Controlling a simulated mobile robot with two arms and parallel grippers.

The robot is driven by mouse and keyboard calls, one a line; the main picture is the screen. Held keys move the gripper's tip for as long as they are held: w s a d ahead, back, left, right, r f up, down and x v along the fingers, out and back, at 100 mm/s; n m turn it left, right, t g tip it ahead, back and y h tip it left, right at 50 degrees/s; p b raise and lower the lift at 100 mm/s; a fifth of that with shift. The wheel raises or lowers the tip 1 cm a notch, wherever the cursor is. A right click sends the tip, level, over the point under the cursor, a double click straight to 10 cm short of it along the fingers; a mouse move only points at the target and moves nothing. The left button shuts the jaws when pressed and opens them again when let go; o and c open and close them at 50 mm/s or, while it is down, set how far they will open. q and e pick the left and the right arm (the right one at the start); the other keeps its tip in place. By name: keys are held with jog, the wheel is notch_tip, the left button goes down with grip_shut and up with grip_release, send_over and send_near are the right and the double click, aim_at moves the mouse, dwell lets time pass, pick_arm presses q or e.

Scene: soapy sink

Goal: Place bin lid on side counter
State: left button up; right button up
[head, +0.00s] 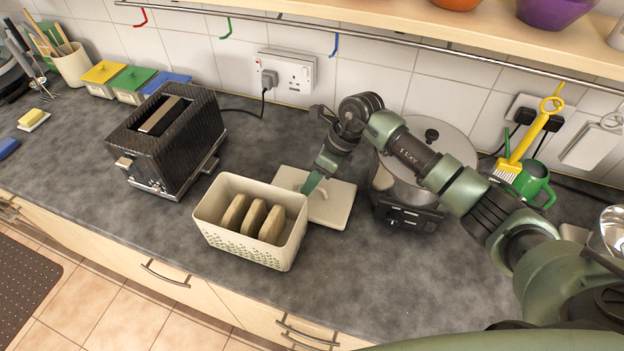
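The bin lid (331,207) is a flat cream plate with rounded corners. It appears to lie on the dark grey counter, just behind and to the right of the bin. The cream bin (246,245) has small holes in its lower wall, stands open at the top and holds three brown slices (253,219). My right gripper (311,184) points down at the lid's left part, at or just above its surface. Its fingers are small and partly hidden, so I cannot tell whether they grip anything. My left gripper is out of view.
A black toaster (165,143) stands left of the bin. A steel pot (425,150) on a dark base stands right of the lid, behind my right arm. A green mug (535,184) is further right. The counter (370,285) in front is clear.

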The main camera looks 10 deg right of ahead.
jog(key=b+v, duration=0.3)
jog(key=v, duration=0.9)
jog(key=shift+b, duration=0.35)
